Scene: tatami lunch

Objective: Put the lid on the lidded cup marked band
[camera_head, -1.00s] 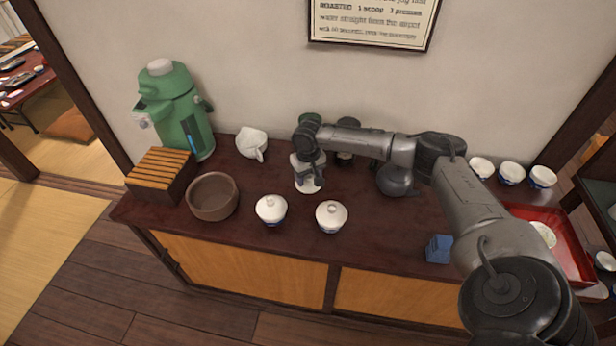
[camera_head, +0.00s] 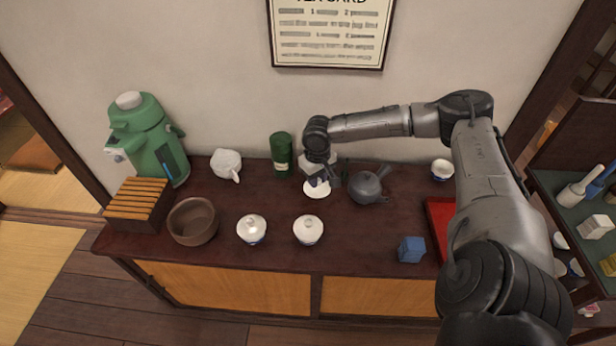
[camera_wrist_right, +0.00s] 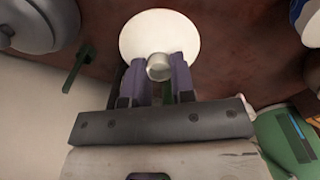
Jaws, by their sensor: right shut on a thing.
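My right gripper (camera_head: 318,180) is shut on the knob of a round white lid (camera_head: 317,190). In the right wrist view the lid (camera_wrist_right: 160,32) shows beyond the fingers, its knob between the fingertips (camera_wrist_right: 160,72). I cannot tell how far the lid is above the counter or whether anything is under it. My left gripper is not in view.
A grey teapot (camera_head: 367,188) stands close right of the gripper, and a green tin (camera_head: 281,155) behind left. A white pitcher (camera_head: 227,163), brown bowl (camera_head: 193,222) and green dispenser (camera_head: 150,140) are left. A blue block (camera_head: 411,249) lies front right. Counter between cups and block is clear.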

